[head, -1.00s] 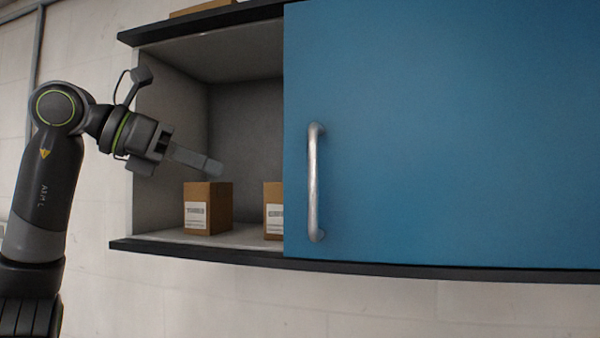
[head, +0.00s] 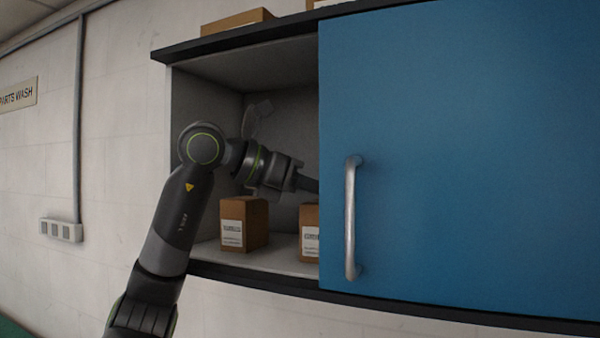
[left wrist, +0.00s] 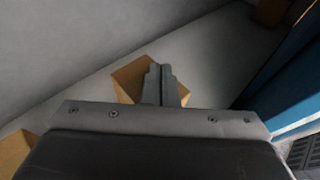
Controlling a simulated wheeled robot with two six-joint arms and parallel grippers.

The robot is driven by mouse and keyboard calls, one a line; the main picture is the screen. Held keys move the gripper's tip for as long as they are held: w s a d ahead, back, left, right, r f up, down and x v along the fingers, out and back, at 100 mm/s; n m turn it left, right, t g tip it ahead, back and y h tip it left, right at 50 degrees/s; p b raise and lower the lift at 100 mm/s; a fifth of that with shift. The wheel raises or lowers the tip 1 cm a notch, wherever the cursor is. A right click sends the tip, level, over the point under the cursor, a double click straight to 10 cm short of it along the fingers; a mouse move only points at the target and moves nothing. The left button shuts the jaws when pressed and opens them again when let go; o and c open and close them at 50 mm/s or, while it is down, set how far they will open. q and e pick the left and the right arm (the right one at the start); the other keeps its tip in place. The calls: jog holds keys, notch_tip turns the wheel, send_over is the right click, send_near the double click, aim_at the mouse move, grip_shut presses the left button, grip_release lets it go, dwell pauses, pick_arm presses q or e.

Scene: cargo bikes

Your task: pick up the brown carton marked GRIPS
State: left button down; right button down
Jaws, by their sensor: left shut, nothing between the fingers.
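A brown carton (head: 257,226) with a white label stands on the floor of the open wall cabinet. A second brown carton (head: 309,219) stands to its right, partly hidden behind the blue door. The label print is too small to read, so I cannot tell which is marked GRIPS. My left gripper (head: 308,185) reaches into the cabinet above the cartons, its tips hidden behind the door edge. In the left wrist view the gripper (left wrist: 161,72) is shut and empty, its fingers in front of a brown carton (left wrist: 130,76). My right gripper is not in view.
The blue door (head: 450,150) with a metal handle (head: 350,215) covers the cabinet's right part. Another brown carton (head: 237,21) lies on the cabinet top. In the left wrist view, more brown shows at lower left (left wrist: 14,150) and upper right (left wrist: 271,11).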

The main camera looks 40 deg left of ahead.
aim_at(309, 204)
pick_arm(q)
jog(key=shift+s+a+f, duration=0.1)
jog(key=shift+s+f, duration=0.2)
jog(key=shift+f, duration=0.25)
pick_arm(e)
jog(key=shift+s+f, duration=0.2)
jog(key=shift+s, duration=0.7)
pick_arm(q)
jog(key=shift+f+b, duration=0.1)
jog(key=shift+b, duration=0.25)
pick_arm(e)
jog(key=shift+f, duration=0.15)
